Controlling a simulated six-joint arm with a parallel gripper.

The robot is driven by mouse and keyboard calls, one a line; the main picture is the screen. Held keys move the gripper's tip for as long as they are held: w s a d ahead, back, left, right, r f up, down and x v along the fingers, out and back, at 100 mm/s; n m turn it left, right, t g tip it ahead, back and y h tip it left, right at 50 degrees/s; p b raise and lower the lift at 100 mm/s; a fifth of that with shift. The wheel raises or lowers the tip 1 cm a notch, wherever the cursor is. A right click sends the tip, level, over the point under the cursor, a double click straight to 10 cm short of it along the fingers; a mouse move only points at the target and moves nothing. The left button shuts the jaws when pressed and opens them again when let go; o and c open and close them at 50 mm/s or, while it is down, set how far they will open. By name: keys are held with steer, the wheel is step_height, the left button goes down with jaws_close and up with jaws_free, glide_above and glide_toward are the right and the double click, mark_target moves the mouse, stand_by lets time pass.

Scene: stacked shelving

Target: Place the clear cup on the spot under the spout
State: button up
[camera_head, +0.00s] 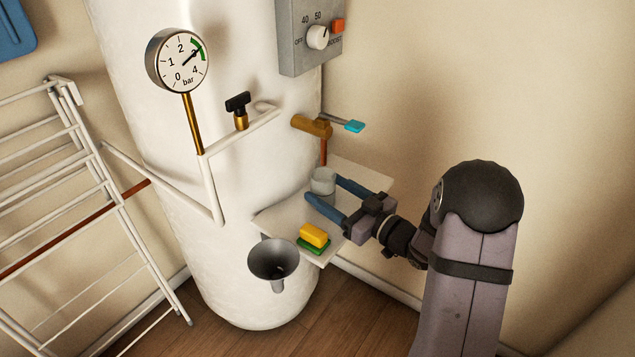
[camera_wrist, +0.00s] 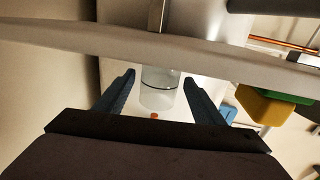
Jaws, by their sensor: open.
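The clear cup (camera_head: 322,181) appears upright on the white shelf (camera_head: 278,222), just below the copper pipe (camera_head: 323,154) of the brass spout (camera_head: 311,125). My gripper (camera_head: 324,191) reaches in from the right with its blue fingers apart, one on each side of the cup. In the wrist view the cup (camera_wrist: 159,88) lies between the open fingers (camera_wrist: 161,78), with gaps visible at both sides. The target spot under the cup cannot be made out. A small orange dot (camera_wrist: 154,116) shows near the cup.
A yellow and green sponge (camera_head: 313,238) lies on the shelf's front part. A grey funnel (camera_head: 273,262) is in front of the shelf. A white tank (camera_head: 190,230) stands behind, with a drying rack (camera_head: 75,170) at left. The spout's cyan handle (camera_head: 354,126) juts right.

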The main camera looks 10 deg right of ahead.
mark_target(334, 192)
steer(key=v, duration=0.6)
steer(key=shift+s+d, duration=0.15)
steer(key=shift+s, duration=0.05)
steer(key=shift+w+d, duration=0.2)
steer(key=w+d+f+m+h+b, duration=0.1)
steer(key=w+d+m+h+b, duration=0.15)
steer(key=d+h, duration=0.5)
steer(key=w+d+f+m+h+b, duration=0.1)
steer(key=w+d+m+h, duration=0.1)
steer(key=d+m+h, duration=0.5)
steer(key=s+a+f+n+g+y+p, duration=0.2)
steer(key=s+a+f+g, duration=0.55)
steer(key=s, duration=0.35)
steer(key=s+a+f+g+y+p, duration=0.1)
steer(key=s+a+g, duration=0.3)
steer(key=s, duration=0.5)
steer(key=s+a+g+y+p, duration=0.1)
steer(key=s+a+g, duration=0.2)
steer(key=s+a, duration=0.45)
step_height(334, 192, up, 31)
steer(key=s+d+p, duration=0.1)
steer(key=p, duration=3)
steer(key=shift+s+d, duration=0.2)
steer(key=shift+d, duration=0.05)
